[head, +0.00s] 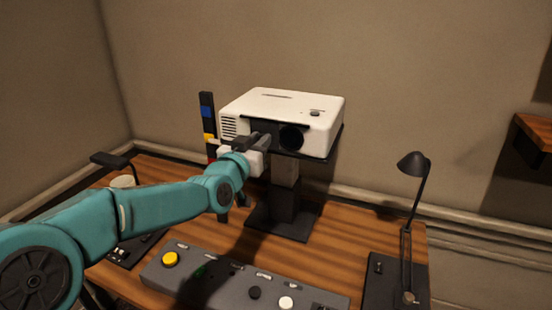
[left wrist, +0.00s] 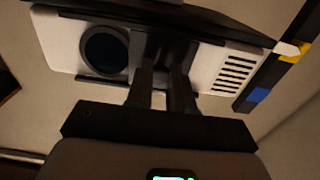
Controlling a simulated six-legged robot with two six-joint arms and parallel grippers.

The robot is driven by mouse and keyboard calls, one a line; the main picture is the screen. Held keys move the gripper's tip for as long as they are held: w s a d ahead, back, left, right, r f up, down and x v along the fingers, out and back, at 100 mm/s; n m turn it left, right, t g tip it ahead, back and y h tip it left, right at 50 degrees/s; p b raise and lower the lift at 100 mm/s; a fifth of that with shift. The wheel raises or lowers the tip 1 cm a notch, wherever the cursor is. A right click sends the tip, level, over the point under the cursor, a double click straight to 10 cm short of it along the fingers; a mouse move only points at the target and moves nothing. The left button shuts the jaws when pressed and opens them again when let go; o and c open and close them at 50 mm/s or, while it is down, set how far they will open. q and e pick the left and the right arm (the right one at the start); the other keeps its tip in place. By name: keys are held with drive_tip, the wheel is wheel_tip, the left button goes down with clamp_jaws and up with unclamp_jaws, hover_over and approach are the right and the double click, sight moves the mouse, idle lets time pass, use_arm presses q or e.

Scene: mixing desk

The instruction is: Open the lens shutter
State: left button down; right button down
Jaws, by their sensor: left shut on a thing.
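The white projector (head: 315,104) sits on a black stand above the desk, its front facing me. Its round dark lens (head: 291,138) shows uncovered in the head view; the lens also shows in the left wrist view (left wrist: 104,50). The dark shutter (head: 265,126) lies to the left of the lens, partly hidden by my gripper. My left gripper (head: 262,140) is at the projector's front, left of the lens, shut on the shutter. In the left wrist view its two fingers (left wrist: 163,68) reach the dark shutter part. My right gripper is in neither view.
A dark post with blue and yellow blocks (head: 207,112) stands just left of the projector. A grey control panel (head: 232,283) with buttons lies at the desk's front. A black lamp (head: 413,165) stands at the right. Bare wood (head: 345,230) shows between stand and lamp.

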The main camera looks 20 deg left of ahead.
use_arm(q)
drive_tip(key=shift+a+r, duration=0.15)
drive_tip(key=shift+a, duration=0.3)
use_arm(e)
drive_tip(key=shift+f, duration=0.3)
use_arm(q)
drive_tip(key=c, duration=1)
unclamp_jaws()
drive_tip(key=s+b, duration=0.1)
drive_tip(key=s, duration=0.4)
drive_tip(key=s+b, duration=0.1)
drive_tip(key=s, duration=0.5)
drive_tip(key=s+b, duration=0.1)
drive_tip(key=s, duration=0.4)
drive_tip(key=shift+s+a, duration=0.15)
drive_tip(key=shift+a, duration=0.1)
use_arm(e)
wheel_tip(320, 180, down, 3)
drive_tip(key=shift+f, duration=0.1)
